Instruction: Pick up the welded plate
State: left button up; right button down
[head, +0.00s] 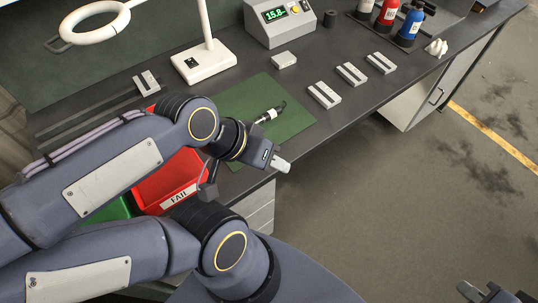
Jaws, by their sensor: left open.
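Several small grey metal plates lie on the dark workbench. Three of them, a near plate (324,95), a middle plate (352,73) and a far plate (381,63), form a diagonal row right of the green mat. Each shows a line along it, perhaps a weld seam. Another plate (147,82) lies at the left by dark rails. My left gripper (282,164) is open and apart from the plates, near the bench's front edge. My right gripper (485,292) is partly cut off at the bottom right, over the floor, away from the bench.
A red FAIL bin (165,185) and a green bin (108,212) sit by my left arm. A white lamp (204,62), a display box (280,20), a small grey block (284,60) and bottles (386,14) stand behind.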

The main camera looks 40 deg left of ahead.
aim_at(321, 92)
jog(key=i+l, duration=0.3)
jog(key=i, duration=0.2)
jog(key=i+l, duration=0.25)
jog(key=i, duration=0.3)
jog(key=i+l+u, duration=0.2)
jog(key=u, duration=0.3)
jog(key=i+l+u, duration=0.35)
jog(key=u, duration=0.15)
jog(key=i+l+u, duration=0.2)
jog(key=l+u, duration=0.3)
jog(key=j+u, duration=0.1)
jog(key=u, duration=2.5)
